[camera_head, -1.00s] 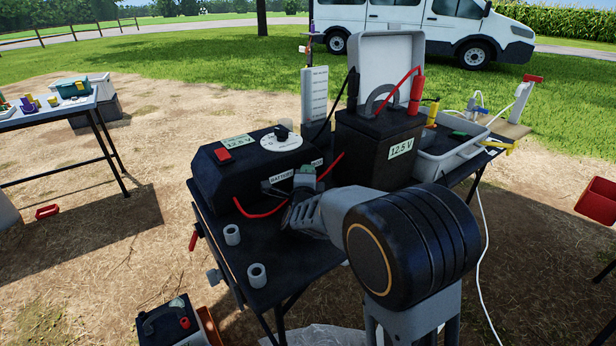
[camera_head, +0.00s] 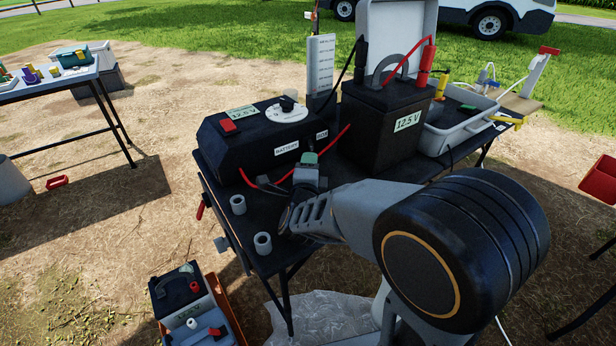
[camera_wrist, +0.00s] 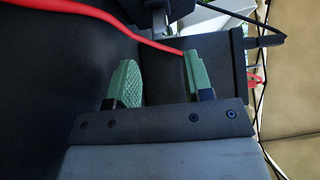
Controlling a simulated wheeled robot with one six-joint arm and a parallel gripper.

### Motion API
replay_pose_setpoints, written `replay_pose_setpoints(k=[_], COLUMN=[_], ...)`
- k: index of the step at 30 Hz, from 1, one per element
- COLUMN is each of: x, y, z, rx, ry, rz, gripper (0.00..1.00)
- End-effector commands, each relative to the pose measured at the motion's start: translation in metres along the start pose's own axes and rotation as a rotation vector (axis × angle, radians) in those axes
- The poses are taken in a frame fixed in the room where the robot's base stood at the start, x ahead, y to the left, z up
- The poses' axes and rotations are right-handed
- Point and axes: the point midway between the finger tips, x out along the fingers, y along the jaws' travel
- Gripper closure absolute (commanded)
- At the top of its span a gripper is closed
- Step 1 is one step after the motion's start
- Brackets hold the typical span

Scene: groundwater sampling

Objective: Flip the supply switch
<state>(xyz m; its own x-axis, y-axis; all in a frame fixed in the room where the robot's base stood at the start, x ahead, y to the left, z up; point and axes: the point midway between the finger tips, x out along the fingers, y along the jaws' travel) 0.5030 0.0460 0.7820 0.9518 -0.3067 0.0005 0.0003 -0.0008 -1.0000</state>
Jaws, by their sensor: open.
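I cannot tell the switch's setting. My gripper (camera_head: 308,162) is low in front of the box, right of the switch and apart from it. In the wrist view its green-padded fingers (camera_wrist: 160,84) stand apart with nothing held between them. A red cable (camera_wrist: 95,14) and dark casing lie beyond the fingers; the switch is not seen there.
A black battery (camera_head: 385,130) marked 12.5 V, with red and black leads, stands right of the box. Two short grey cylinders (camera_head: 238,204) stand on the table's left front. A red cable (camera_head: 335,140) crosses near my gripper.

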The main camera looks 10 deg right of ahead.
Motion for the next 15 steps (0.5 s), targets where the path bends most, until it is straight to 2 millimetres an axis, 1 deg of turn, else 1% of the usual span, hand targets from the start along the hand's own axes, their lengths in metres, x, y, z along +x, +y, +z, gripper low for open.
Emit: replay_pose_setpoints(k=[1, 6, 10, 15], x=[-0.01, -0.033, -0.043, -0.048], y=[-0.002, -0.001, -0.001, 0.0], z=[0.001, 0.001, 0.001, 0.0], rx=[0.001, 0.0, 0.0, 0.0], ry=[-0.004, -0.004, -0.002, 0.0], rz=[0.0, 0.0, 0.0, 0.001], gripper=[0.53, 0.53, 0.53, 0.53])
